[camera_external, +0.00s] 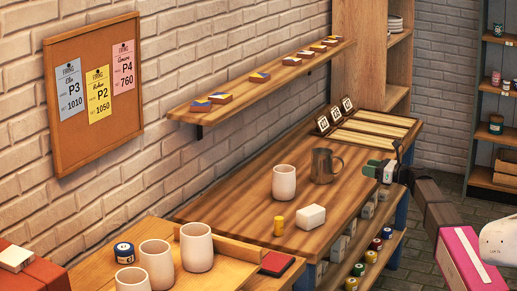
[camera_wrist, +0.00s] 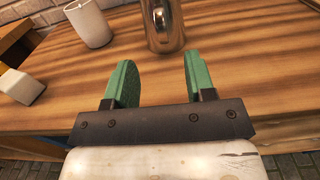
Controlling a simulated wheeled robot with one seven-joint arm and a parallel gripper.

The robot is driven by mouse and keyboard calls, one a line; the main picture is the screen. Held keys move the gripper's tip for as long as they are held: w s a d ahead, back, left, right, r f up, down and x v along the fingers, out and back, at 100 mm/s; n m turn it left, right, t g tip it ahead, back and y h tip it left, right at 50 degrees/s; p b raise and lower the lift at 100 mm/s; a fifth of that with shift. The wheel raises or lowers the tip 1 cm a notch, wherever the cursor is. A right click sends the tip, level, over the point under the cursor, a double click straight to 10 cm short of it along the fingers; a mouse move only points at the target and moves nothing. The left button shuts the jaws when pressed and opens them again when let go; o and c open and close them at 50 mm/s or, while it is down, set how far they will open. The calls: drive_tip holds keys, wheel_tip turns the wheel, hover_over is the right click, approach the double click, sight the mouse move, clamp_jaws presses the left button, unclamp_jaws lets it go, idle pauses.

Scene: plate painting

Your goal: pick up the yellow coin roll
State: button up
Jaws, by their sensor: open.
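My gripper (camera_external: 388,170) is at the table's right edge in the external view, well to the right of the coin roll. In the wrist view my gripper (camera_wrist: 155,82) has its two green fingers apart with nothing held between them. A metal mug (camera_wrist: 163,25) stands beyond the fingertips.
A white cup (camera_external: 284,183) and the metal mug (camera_external: 322,166) stand behind the coin roll. A tray (camera_external: 236,255) with white cups lies front left. Small framed cards (camera_external: 335,117) stand at the back. Bare table lies around the coin roll's left side.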

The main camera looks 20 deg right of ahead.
drive_tip(key=s+a+r, duration=0.1)
drive_tip(key=s+a, duration=0.2)
drive_tip(key=a, duration=0.4)
drive_tip(key=s+a+r+m+h, duration=0.1)
drive_tip(key=s+a, duration=0.3)
drive_tip(key=a, duration=0.3)
drive_tip(key=s+a+r, duration=0.1)
drive_tip(key=s+a, duration=0.2)
drive_tip(key=a, duration=0.5)
wheel_tip(320, 180, up, 2)
drive_tip(key=m+t+h, duration=0.1)
drive_tip(key=t+h, duration=0.1)
hover_over(279, 226)
drive_tip(key=w+d+v, duration=0.1)
drive_tip(key=v, duration=0.4)
wheel_tip(279, 226, down, 8)
drive_tip(key=shift+s+a+f, duration=0.1)
drive_tip(key=shift+f, duration=0.05)
drive_tip(key=shift+w+a, duration=0.4)
drive_tip(key=shift+w, duration=0.25)
drive_tip(key=shift+x, duration=3)
drive_tip(key=shift+r, duration=0.2)
drive_tip(key=shift+c, duration=0.2)
clamp_jaws()
